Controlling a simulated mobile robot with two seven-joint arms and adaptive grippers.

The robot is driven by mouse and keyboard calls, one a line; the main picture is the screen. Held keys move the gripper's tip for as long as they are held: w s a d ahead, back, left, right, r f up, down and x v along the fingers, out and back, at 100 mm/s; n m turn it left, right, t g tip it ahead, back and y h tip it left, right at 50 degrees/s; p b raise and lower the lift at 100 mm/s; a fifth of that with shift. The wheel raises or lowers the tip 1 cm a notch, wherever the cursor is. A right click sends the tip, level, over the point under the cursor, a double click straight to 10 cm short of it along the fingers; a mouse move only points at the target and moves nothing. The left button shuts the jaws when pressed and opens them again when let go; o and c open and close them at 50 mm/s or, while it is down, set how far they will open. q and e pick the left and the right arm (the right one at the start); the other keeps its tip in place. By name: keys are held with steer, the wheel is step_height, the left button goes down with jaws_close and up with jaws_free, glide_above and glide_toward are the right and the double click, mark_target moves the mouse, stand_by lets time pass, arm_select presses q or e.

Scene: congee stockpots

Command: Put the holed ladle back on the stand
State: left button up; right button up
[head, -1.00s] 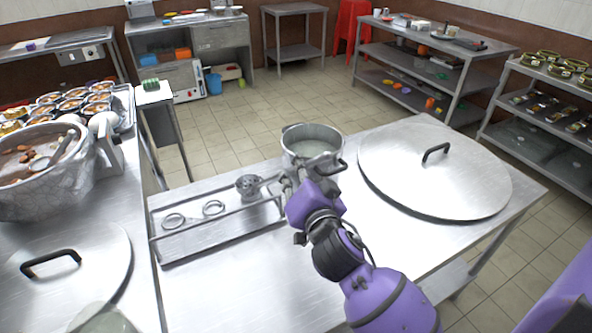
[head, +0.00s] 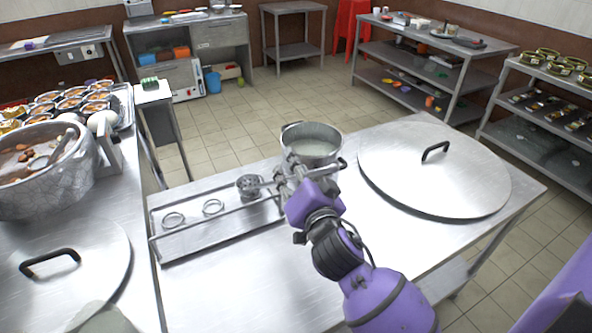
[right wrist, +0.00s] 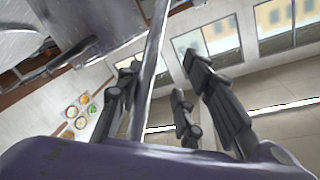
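The stand (head: 200,247) is a low steel tray with raised rails on the middle table. The holed ladle (head: 249,186), with a perforated round head, is at the stand's right end, its handle side towards my right gripper. Two ring-shaped ends (head: 174,219) also show at the stand. My right gripper (head: 302,178) is between the stand and the pot, fingers spread. In the right wrist view, a long metal rod (right wrist: 151,70) passes between the fingers, close to the left one, with a gap to the right one. Whether it is the ladle's handle is unclear. My left gripper is not seen.
A steel pot (head: 311,150) with pale liquid stands just behind my right gripper. A large lid (head: 435,180) covers the table's right side. On the left counter are a foil-covered pot (head: 45,190) and another lid (head: 75,285). The table's front middle is clear.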

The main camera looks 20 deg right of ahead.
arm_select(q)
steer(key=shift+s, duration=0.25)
arm_select(e)
steer(key=s+a, duration=0.1)
steer(key=s, duration=1)
steer(key=shift+s+a+r, duration=0.4)
steer(key=shift+r, duration=0.05)
